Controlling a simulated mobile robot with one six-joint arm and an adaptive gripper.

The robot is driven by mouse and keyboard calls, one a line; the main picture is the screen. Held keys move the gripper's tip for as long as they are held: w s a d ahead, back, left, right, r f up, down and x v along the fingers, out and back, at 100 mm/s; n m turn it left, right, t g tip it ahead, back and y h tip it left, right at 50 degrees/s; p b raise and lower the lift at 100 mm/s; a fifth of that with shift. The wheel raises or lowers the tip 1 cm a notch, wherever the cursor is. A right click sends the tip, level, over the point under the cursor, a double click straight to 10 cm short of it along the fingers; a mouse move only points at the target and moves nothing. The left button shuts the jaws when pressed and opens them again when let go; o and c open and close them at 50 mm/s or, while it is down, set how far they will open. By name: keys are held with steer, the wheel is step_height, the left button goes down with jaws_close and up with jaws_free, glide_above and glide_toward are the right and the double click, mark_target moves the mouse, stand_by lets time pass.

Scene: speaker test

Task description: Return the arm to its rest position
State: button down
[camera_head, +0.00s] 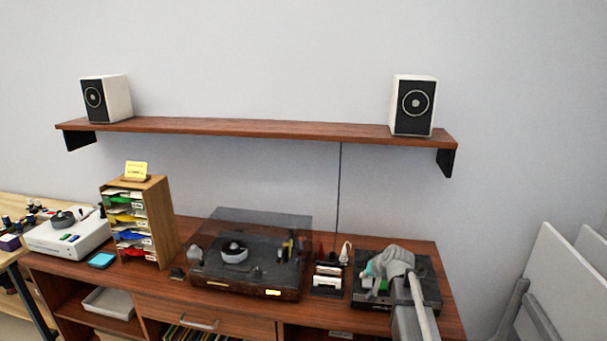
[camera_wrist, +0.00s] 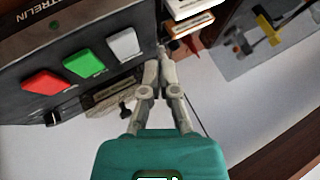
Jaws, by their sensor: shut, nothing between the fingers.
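My gripper (camera_wrist: 157,62) is shut, with its two pale fingertips together and nothing between them. In the wrist view its tips are beside the right end of a black device (camera_wrist: 30,65) with red (camera_wrist: 47,85), green (camera_wrist: 84,61) and white (camera_wrist: 124,44) keys; I cannot tell whether they touch it. In the head view my arm comes in from the lower right. It reaches over the black device (camera_head: 432,290) at the right of the wooden desk (camera_head: 190,304) and hides part of it. The fingertips are not clear in the head view.
A turntable (camera_head: 240,286) with a clear lid stands mid-desk. A small rack (camera_head: 328,282) stands between it and the black device. A wall shelf (camera_head: 250,127) holds two speakers (camera_head: 108,98) (camera_head: 413,105) above. Pale panels (camera_head: 560,275) stand at the right.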

steer(key=s+a+f+n+g+h, duration=0.1)
steer(key=s+a+f+g, duration=0.1)
steer(key=s, duration=1)
steer(key=s+a+f+n+g+h, duration=0.2)
steer(key=s+g, duration=0.3)
steer(key=s, duration=0.7)
steer(key=shift+s+a+h, duration=0.3)
steer(key=shift+s+a, duration=0.05)
steer(key=shift+a, duration=0.15)
steer(key=shift+s+f, duration=0.1)
